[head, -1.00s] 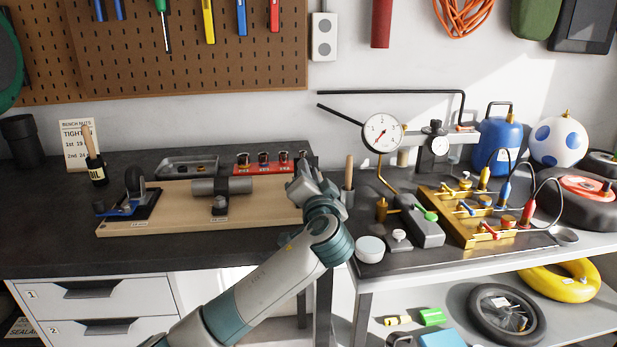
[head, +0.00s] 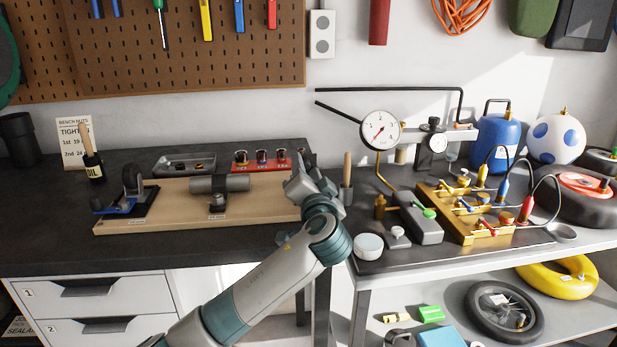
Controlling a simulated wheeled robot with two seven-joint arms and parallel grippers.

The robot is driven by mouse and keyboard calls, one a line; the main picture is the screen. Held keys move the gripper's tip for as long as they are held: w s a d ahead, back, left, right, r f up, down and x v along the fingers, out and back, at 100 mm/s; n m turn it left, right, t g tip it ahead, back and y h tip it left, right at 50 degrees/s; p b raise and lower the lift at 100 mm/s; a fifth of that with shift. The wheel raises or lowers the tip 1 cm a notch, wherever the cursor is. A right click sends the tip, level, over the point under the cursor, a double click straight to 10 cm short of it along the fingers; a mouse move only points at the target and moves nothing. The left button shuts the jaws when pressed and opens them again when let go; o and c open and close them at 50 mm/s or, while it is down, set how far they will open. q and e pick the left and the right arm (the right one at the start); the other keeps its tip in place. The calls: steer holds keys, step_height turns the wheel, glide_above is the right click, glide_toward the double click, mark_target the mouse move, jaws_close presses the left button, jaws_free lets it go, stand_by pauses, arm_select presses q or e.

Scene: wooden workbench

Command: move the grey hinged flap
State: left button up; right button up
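My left arm reaches up from the bottom middle in the head view, and its gripper (head: 297,182) is over the right end of the wooden board (head: 150,222). The fingers are small and turned away, so I cannot see whether they are open or holding anything. I cannot make out a grey hinged flap for certain; the gripper and wrist cover whatever is at that end of the board. A grey cylinder (head: 205,185) lies across the board's middle, on a dark stand. A blue and black tool (head: 125,203) sits at its left end. My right gripper is not in view.
Behind the board are a metal tray (head: 172,165) and a red rack (head: 240,166). Right of the wrist are a wooden-handled tool (head: 347,172), a dial gauge (head: 380,131), a grey box (head: 420,225) and a brass manifold (head: 465,230).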

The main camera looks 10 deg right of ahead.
arm_select(q)
steer(key=shift+s, duration=0.15)
